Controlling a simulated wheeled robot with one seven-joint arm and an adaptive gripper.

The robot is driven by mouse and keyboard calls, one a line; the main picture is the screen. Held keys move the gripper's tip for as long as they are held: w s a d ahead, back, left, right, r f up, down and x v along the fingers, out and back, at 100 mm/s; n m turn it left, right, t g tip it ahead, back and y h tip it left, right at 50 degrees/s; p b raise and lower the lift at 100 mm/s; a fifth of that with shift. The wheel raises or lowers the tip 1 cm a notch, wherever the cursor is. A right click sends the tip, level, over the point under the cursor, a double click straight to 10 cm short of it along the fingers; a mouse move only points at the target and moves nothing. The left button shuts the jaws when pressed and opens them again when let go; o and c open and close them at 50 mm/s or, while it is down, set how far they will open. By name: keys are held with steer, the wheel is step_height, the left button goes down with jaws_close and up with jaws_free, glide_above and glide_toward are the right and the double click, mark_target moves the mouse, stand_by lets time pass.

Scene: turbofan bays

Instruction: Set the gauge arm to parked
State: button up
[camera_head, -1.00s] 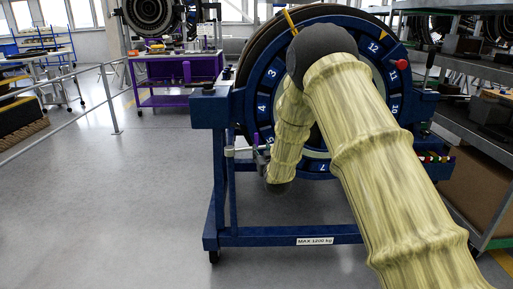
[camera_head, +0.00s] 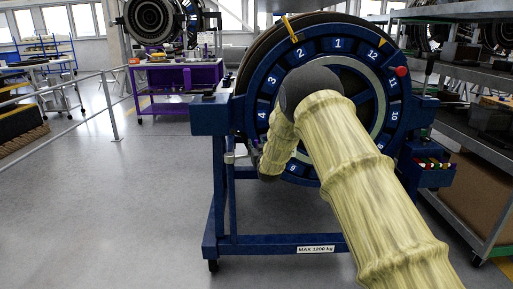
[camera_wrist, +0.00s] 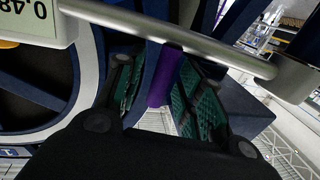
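The gauge arm (camera_wrist: 170,36) is a bare metal rod crossing the top of the wrist view. At its left end is a white digital gauge (camera_wrist: 35,22) with a partly cut-off reading beginning 0.48. A purple grip (camera_wrist: 166,76) hangs below the rod. My gripper (camera_wrist: 160,98) has its green-padded fingers apart, one on each side of the purple grip; I cannot tell whether they touch it. In the head view my arm hides the gripper, and a small metal part of the gauge assembly (camera_head: 238,156) shows at the stand's left post.
The blue numbered ring (camera_head: 338,44) stands in a blue wheeled frame (camera_head: 275,240), with a red knob (camera_head: 402,71) at its upper right. Metal shelving (camera_head: 478,140) is close on the right. A purple cart (camera_head: 180,78) stands behind.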

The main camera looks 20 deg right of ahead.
steer(key=shift+w, duration=0.1)
jaws_close()
stand_by(0.4)
